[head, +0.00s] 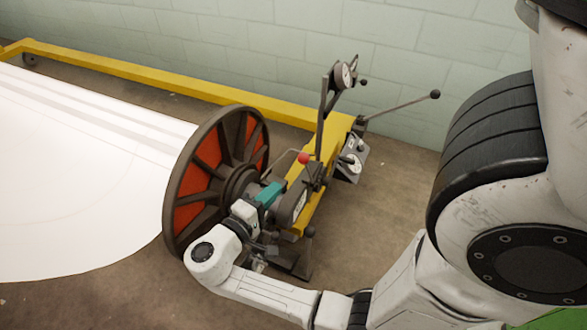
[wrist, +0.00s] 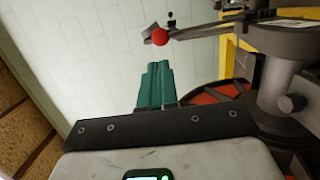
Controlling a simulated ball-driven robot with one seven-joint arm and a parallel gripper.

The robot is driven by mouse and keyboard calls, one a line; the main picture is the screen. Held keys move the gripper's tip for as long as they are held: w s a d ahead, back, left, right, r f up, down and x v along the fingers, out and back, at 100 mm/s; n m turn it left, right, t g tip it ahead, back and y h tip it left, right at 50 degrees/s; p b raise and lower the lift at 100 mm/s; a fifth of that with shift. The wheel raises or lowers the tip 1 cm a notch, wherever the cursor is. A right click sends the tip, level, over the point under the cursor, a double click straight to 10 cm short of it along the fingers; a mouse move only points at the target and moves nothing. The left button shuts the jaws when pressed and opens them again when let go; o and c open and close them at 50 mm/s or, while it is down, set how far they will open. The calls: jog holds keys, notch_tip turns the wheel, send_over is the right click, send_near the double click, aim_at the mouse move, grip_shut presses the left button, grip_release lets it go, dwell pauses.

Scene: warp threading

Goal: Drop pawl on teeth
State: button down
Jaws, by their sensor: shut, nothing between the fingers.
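My gripper (head: 272,191) has teal fingers, shut together and empty, beside the hub of the big dark flanged wheel (head: 178,188) with orange panels. In the wrist view the shut fingers (wrist: 157,70) point towards a red ball knob (wrist: 160,37) on the end of a dark lever (wrist: 205,29). The knob also shows in the head view (head: 303,157), beyond and to the right of the fingertips. The fingers look apart from it. I cannot tell for sure which part is the pawl. No ratchet teeth can be made out.
A yellow frame (head: 150,79) runs along the wall (head: 230,40). A white warp sheet (head: 80,180) lies left of the wheel. A dark upright post with a gauge (head: 343,75), a long black-knobbed lever (head: 400,106) and a control box (head: 350,162) stand to the right.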

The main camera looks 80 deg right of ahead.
aim_at(300, 158)
jog(key=x, duration=0.9)
jog(key=shift+s+d, duration=0.15)
jog(key=shift+d, duration=0.05)
jog(key=shift+r, duration=0.1)
jog(key=shift+d+r+p, duration=0.4)
jog(key=shift+r+p, duration=0.05)
jog(key=shift+p, duration=0.05)
jog(key=s+d+r+t+y+p, duration=0.1)
jog(key=d+y+p, duration=0.2)
jog(key=d+p, duration=0.3)
jog(key=s+d+r+n+t+y+p, duration=0.1)
jog(key=s+d+r+y+p, duration=0.1)
jog(key=d+p, duration=0.5)
jog(key=shift+s+d+r+y, duration=0.25)
jog(key=shift+d+y, duration=0.15)
jog(key=shift+y, duration=0.3)
jog(key=shift+s+f, duration=0.1)
jog(key=shift+f, duration=0.05)
